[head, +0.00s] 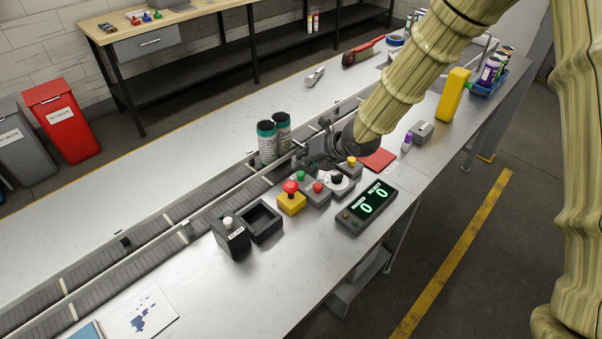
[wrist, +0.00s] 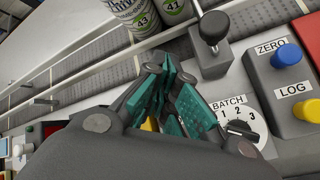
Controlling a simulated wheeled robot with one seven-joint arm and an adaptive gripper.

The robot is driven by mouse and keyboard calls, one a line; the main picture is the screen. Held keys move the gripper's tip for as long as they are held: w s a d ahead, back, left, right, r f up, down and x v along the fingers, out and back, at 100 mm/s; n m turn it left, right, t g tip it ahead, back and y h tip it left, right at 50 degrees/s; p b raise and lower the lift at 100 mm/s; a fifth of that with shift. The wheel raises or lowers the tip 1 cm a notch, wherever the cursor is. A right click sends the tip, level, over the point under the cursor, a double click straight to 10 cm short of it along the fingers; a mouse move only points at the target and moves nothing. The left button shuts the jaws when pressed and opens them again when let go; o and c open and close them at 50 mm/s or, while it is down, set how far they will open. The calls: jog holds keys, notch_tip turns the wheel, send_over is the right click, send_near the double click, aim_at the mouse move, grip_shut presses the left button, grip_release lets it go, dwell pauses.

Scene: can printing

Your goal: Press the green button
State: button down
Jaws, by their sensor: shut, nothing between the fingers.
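The green button (head: 300,176) sits on a small grey box on the white bench, with a red button (head: 318,187) beside it on the same box. My gripper (head: 304,156) is shut and empty. In the head view it hangs just above and behind the green button, and I see no contact. In the wrist view my shut teal fingers (wrist: 178,100) fill the middle. I cannot make out the green button for sure there.
A yellow box with a red mushroom button (head: 290,187) stands left of the green button. A dial box (head: 336,182) and a green-digit display (head: 367,206) are to the right. Two cans (head: 266,142) stand close behind on the conveyor (head: 195,221).

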jog(key=shift+f, duration=0.25)
jog(key=shift+f+b, duration=0.2)
jog(key=shift+b, duration=0.3)
jog(key=shift+f+b, duration=0.7)
jog(key=shift+f, duration=0.15)
dwell(1.2)
jog(key=shift+r, duration=0.15)
dwell(0.3)
jog(key=shift+r+p, duration=0.8)
jog(key=shift+r, duration=0.35)
jog(key=shift+r+p, duration=1.6)
jog(key=shift+r, duration=0.9)
